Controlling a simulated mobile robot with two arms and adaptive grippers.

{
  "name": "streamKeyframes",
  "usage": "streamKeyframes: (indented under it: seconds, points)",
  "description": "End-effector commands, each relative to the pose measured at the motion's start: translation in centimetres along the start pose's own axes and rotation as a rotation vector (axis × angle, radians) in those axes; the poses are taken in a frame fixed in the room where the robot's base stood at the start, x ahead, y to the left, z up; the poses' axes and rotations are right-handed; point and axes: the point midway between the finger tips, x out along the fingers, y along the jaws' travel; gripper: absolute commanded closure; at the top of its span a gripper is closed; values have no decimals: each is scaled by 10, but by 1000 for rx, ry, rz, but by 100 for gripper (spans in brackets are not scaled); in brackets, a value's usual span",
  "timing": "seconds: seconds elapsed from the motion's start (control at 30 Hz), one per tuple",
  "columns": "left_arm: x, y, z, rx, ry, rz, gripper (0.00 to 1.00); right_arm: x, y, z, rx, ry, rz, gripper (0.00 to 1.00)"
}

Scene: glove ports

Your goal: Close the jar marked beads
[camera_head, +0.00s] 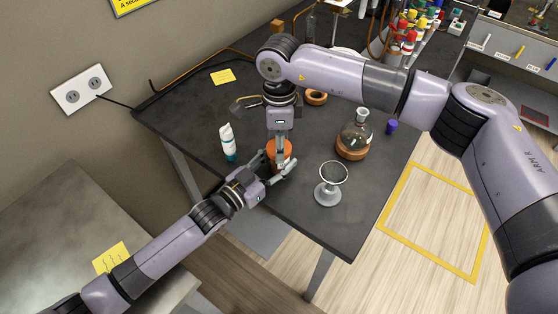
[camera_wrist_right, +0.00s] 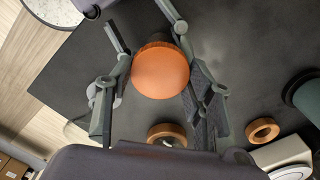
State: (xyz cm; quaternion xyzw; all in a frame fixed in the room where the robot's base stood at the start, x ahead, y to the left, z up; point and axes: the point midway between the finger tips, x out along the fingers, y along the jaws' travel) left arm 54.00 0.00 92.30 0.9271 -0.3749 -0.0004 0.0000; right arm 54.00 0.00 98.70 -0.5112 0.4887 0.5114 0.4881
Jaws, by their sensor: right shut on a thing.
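An orange round lid (camera_head: 279,150) sits at the near part of the dark bench; in the right wrist view the lid (camera_wrist_right: 160,70) shows from above. My right gripper (camera_head: 279,146) points straight down and is shut on the lid, a finger on each side. My left gripper (camera_head: 282,174) reaches in low from the left, its fingers at the jar's height just below the lid. Whether they press on the jar is not clear. The jar body is mostly hidden by the grippers and lid, and no marking on it is readable. I cannot tell whether the lid is seated.
A white and teal tube (camera_head: 228,142) stands left of the grippers. A round mirror on a stand (camera_head: 328,188) and a flask on a cork ring (camera_head: 355,138) stand to the right. A loose cork ring (camera_head: 316,97) lies behind. Bottles (camera_head: 408,40) crowd the far end.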

Motion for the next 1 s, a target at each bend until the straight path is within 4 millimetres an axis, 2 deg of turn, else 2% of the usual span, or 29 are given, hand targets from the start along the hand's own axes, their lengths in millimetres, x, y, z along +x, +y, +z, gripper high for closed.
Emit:
streamKeyframes:
  seconds: [1.0]
  points:
    - [0,1,0,0,1,2,100,1,-1,0,2138,-2,0,85]
